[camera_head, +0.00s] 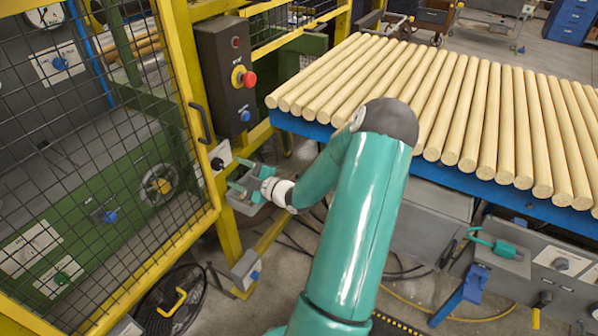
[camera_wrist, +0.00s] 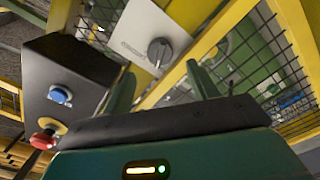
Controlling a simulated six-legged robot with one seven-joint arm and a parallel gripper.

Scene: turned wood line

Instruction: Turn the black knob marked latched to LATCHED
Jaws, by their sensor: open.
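The black knob (camera_wrist: 159,52) sits on a pale grey plate (camera_wrist: 135,27) in the wrist view. A small printed mark lies left of the knob, too small to read. In the head view the knob (camera_head: 217,163) shows on the yellow post, just left of my gripper. My gripper (camera_wrist: 162,82) has its two green fingers apart, one on each side below the knob in the wrist view. Nothing is between them, and I see no contact with the knob.
A black control box (camera_head: 228,75) with a red emergency button (camera_head: 249,79) and a blue button stands above the knob. A yellow mesh guard door (camera_head: 110,150) is at left. A blue-edged table of wooden rods (camera_head: 480,110) is at right.

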